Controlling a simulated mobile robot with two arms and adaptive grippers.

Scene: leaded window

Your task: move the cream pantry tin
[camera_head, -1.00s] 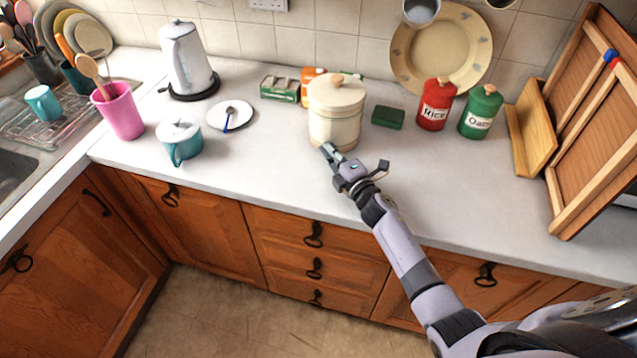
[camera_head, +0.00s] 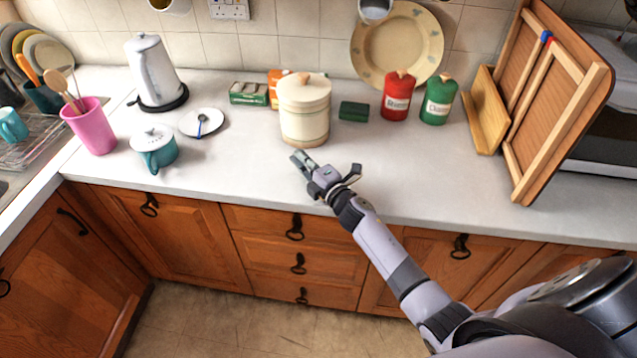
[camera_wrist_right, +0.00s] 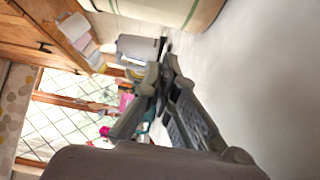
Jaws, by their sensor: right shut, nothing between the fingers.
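The cream pantry tin (camera_head: 304,112), with a cream lid and a wooden knob, stands upright on the white worktop (camera_head: 250,170) against no other support. My right gripper (camera_head: 297,157) is shut and empty, just in front of the tin and apart from it. In the right wrist view the tin's lower side (camera_wrist_right: 185,12) shows at the top edge, beyond the closed fingertips (camera_wrist_right: 166,52). My left gripper is in neither view.
A small green box (camera_head: 353,111), a red canister (camera_head: 397,97) and a green canister (camera_head: 437,101) stand right of the tin. An orange-red container (camera_head: 277,88) is close behind its left side.

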